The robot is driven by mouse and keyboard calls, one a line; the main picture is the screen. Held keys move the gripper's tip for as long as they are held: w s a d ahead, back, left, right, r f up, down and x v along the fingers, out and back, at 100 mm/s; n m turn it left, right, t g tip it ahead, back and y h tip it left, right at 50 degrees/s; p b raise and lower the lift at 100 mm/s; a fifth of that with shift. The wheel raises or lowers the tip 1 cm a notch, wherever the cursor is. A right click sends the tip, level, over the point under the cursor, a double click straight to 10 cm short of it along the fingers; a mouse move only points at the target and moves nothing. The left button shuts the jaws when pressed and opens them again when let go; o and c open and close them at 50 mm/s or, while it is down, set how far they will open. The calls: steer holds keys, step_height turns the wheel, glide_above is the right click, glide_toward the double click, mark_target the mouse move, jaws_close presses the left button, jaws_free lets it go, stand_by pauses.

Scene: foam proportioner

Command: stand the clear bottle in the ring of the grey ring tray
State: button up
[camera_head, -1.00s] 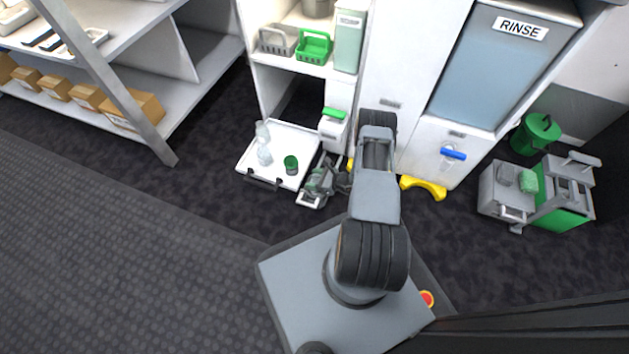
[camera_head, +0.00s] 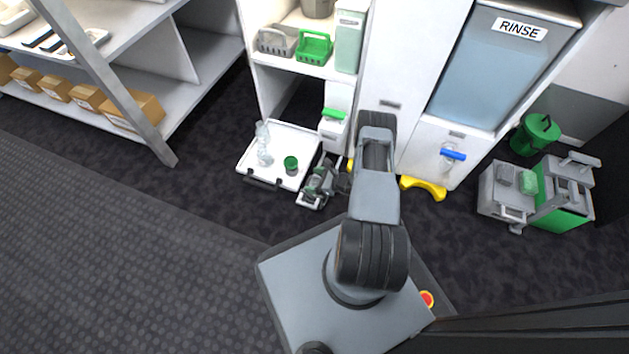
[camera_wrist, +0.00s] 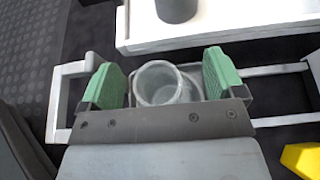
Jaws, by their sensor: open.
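In the wrist view, my gripper (camera_wrist: 160,84) is open, with a green pad on each side of a clear, open-topped round vessel (camera_wrist: 158,84) that looks like the clear bottle. Gaps show between the pads and the vessel. The grey ring tray (camera_wrist: 68,70) lies under my gripper, with pale handles at both sides. A curved rim shows to the right of the vessel; I cannot tell whether the vessel is fully inside the ring. In the head view my gripper (camera_head: 320,182) is low by the tray, and the vessel is not clear there.
A white tray (camera_head: 248,167) on the floor holds clear glass-like ware (camera_head: 264,150) and a green cup (camera_head: 290,164); its edge lies just beyond my gripper. A white cabinet with a green handle (camera_head: 334,115) stands behind. A yellow foot (camera_head: 424,187) is at right.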

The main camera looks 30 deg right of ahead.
steer(key=r+p+v, duration=0.1)
steer(key=p+v, duration=0.4)
steer(key=v, duration=0.7)
steer(key=w+a+r+n+g, duration=0.2)
steer(key=a+r+n+g, duration=0.15)
steer(key=r, duration=0.45)
steer(key=w+a+r+n+g, duration=0.1)
steer(key=a+r+n+g, duration=0.1)
steer(key=r+n, duration=0.45)
steer(key=w+a+r+n+g, duration=0.2)
steer(key=r+n+g, duration=0.1)
steer(key=r, duration=0.6)
steer(key=s+a+r+n+h, duration=0.4)
steer(key=s+r+n, duration=0.2)
steer(key=r, duration=0.4)
steer(key=s+a+r+n+t+h, duration=0.1)
steer(key=s+a+r+n+h, duration=0.4)
steer(key=r+n, duration=0.3)
steer(key=shift+s+a+r+n, duration=0.3)
steer(key=shift+s+r, duration=0.6)
steer(key=shift+r, duration=0.35)
steer(key=shift+r, duration=0.1)
